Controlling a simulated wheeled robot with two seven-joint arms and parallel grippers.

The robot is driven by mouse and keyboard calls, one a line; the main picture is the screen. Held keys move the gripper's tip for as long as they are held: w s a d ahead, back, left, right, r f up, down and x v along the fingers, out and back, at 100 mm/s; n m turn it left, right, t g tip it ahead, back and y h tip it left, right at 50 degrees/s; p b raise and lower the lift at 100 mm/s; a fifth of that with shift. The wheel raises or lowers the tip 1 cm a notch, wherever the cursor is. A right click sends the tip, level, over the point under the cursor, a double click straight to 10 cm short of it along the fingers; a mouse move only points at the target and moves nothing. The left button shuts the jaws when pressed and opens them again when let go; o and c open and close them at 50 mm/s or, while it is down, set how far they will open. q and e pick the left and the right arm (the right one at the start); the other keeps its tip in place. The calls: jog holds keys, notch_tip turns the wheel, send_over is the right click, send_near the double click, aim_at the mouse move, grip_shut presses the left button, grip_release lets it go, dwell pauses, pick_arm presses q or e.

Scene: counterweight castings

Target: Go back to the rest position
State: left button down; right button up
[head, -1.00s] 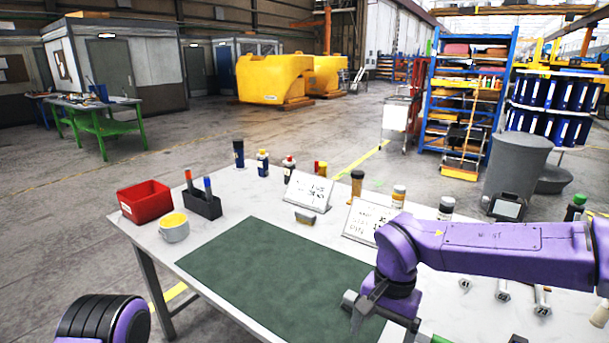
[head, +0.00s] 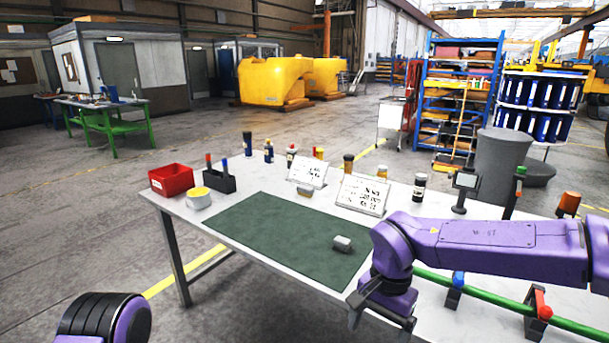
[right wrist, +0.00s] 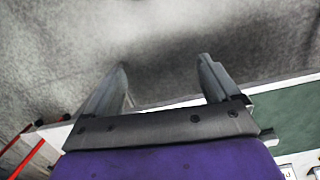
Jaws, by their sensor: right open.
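My left gripper is out of view; only a dark ribbed part of my left arm shows at the bottom left.
The floor left of the table is clear. Yellow castings (head: 272,80) stand far behind.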

jog(key=w+d+f+m+t+h, duration=0.1)
jog(key=d+f+m+t+h, duration=0.2)
jog(key=d+f, duration=0.4)
jog(key=w+d+f+m+t+h, duration=0.1)
jog(key=d+f+m+t+h, duration=0.25)
jog(key=f, duration=0.65)
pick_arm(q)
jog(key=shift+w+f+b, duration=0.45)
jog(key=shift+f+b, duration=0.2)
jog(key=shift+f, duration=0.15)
pick_arm(e)
jog(key=s+d+f+n, duration=0.2)
jog(key=s+f, duration=0.3)
jog(key=s, duration=0.3)
jog(key=s+d+f+n+g+y, duration=0.1)
jog(key=s+d+f+n, duration=0.1)
jog(key=s+f, duration=0.3)
jog(key=s+d+f+n+g+y, duration=0.1)
jog(key=s+f, duration=0.4)
jog(key=s, duration=0.7)
jog(key=d+n, duration=0.1)
jog(key=n, duration=0.1)
jog(key=shift+d+f+n, duration=0.15)
jog(key=shift+f+n, duration=0.2)
jog(key=shift+f, duration=0.05)
